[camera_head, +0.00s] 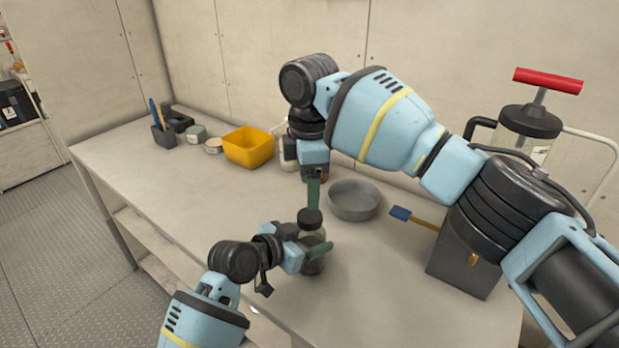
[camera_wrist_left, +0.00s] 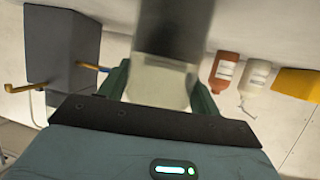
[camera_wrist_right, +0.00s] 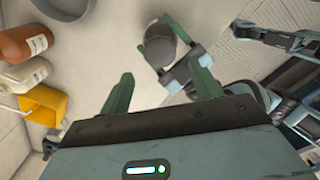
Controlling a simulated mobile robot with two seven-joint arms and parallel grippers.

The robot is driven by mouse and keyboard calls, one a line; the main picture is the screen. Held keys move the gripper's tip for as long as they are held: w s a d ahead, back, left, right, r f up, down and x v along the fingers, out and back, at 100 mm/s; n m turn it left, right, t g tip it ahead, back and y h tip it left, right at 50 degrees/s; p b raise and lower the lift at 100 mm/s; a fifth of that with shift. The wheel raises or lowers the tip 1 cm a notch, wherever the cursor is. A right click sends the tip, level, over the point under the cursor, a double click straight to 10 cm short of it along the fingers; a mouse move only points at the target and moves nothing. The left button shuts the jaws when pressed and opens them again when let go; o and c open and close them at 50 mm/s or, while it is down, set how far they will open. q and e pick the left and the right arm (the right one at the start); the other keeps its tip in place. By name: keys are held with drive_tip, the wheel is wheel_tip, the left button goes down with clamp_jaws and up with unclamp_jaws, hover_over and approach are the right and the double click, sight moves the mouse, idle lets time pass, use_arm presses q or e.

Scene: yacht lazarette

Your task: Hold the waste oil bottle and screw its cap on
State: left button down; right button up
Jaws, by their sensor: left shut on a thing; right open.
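The waste oil bottle (camera_head: 312,265) stands upright near the front edge of the bench, clear above and dark lower down. A dark round cap (camera_head: 310,219) sits on its top; I cannot tell whether it is threaded on. My left gripper (camera_head: 309,247) is shut around the bottle's body from the side; the bottle (camera_wrist_left: 160,80) fills the space between its fingers in the left wrist view. My right gripper (camera_head: 313,190) points down above the cap, open and empty. In the right wrist view the cap (camera_wrist_right: 160,48) lies beyond the open fingers (camera_wrist_right: 162,92), apart from them.
A grey round pan (camera_head: 355,200) is right behind the bottle. A yellow bin (camera_head: 248,147), a white bottle (camera_wrist_left: 254,78) and a red-brown bottle (camera_wrist_left: 223,70) stand farther back. A grey box (camera_head: 465,262) and red-handled pump (camera_head: 547,80) are at right. The bench's left front is clear.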

sight(309, 215)
wheel_tip(309, 215, down, 7)
drive_tip(key=shift+f, duration=0.15)
idle(0.4)
drive_tip(key=c, duration=1)
drive_tip(key=m, duration=1)
drive_tip(key=o, duration=1.1)
